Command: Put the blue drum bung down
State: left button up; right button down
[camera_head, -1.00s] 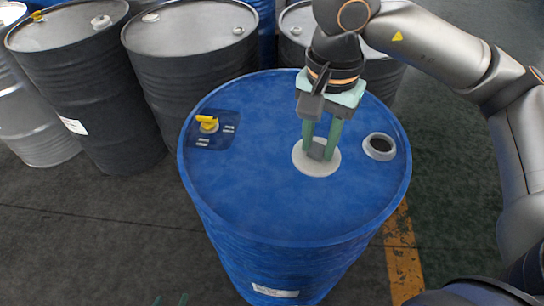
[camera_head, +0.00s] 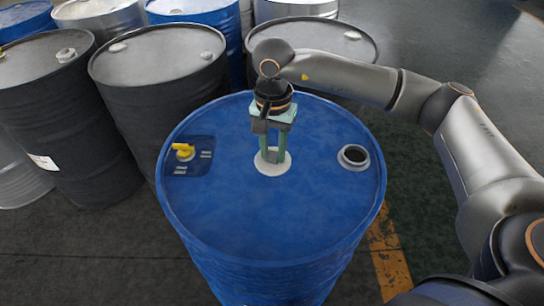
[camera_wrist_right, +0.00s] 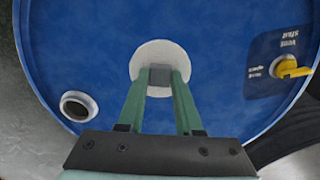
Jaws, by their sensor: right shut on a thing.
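The blue drum bung shows as a small grey block (camera_wrist_right: 159,76) between my right fingertips in the right wrist view. My right gripper (camera_head: 273,157) points down and is shut on it. The bung is over a round white pad (camera_head: 272,170) on the blue drum's lid (camera_head: 240,220); the pad also shows in the wrist view (camera_wrist_right: 150,54). The bung seems to touch the pad, but I cannot tell for sure. The fingers partly hide the bung in the head view. My left gripper is not in view.
An open bunghole with a pale rim (camera_head: 354,157) is right of the pad; its inside is dark. A yellow tap-like fitting (camera_head: 183,151) is on the lid's left side. Dark drums (camera_head: 165,90) stand close behind. The front of the lid is clear.

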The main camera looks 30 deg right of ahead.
aim_at(272, 152)
jog(key=shift+w+d+f, duration=0.1)
jog(key=shift+w+f, duration=0.25)
jog(key=shift+f, duration=0.15)
jog(key=shift+w+f+p, duration=0.1)
jog(key=shift+f+p, duration=0.25)
jog(key=shift+f, duration=1.25)
jog(key=shift+f, duration=0.2)
jog(key=c, duration=0.6)
grip_release()
jog(key=shift+r, duration=0.1)
notch_tip(272, 152, up, 12)
jog(key=shift+r+b, duration=0.15)
jog(key=shift+b, duration=0.35)
